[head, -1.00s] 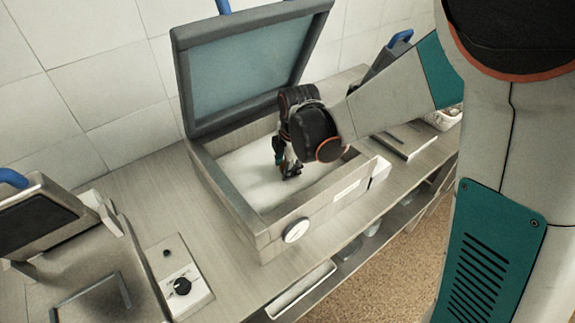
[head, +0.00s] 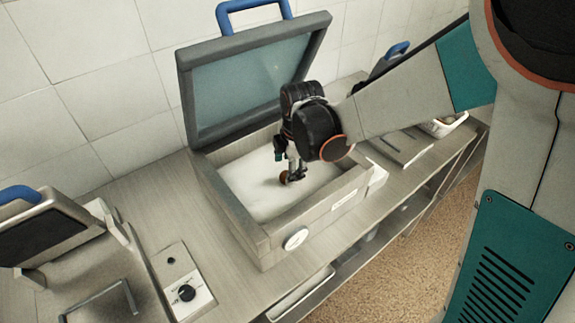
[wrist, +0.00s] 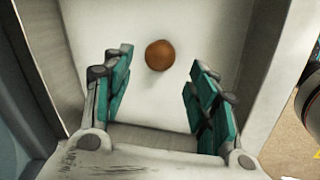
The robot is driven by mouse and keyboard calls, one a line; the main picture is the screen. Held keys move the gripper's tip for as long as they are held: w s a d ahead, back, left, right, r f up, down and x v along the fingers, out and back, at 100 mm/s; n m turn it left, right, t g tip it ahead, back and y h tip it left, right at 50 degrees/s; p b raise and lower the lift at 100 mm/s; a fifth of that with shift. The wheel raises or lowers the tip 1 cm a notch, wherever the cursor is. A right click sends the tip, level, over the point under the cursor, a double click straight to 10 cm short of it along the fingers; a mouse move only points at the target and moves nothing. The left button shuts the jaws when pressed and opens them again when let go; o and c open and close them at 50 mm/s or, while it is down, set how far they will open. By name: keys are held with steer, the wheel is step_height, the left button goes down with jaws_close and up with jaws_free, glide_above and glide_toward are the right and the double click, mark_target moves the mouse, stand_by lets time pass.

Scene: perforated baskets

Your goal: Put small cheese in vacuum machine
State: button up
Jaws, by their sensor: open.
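The small cheese is a round orange-brown piece (wrist: 159,55) lying on the white floor inside the vacuum machine. In the head view it shows just below my gripper's fingers (head: 284,178). The vacuum machine (head: 237,222) is a grey box with its lid (head: 250,85) raised and a round dial on its front. My gripper (wrist: 160,95) is open, with its teal fingers apart and inside the machine's chamber. The cheese lies beyond the fingertips, near the middle of the gap, and no finger visibly touches it.
A similar machine with a blue handle (head: 20,194) and a knob panel (head: 186,293) stands at the left. Another blue-handled machine (head: 396,50) is at the back right. The counter (head: 150,212) between the left and middle machines is clear. A tiled wall rises behind.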

steer(key=p+v, duration=0.3)
steer(key=v, duration=0.3)
steer(key=shift+r+p, duration=0.25)
steer(key=shift+p, duration=0.05)
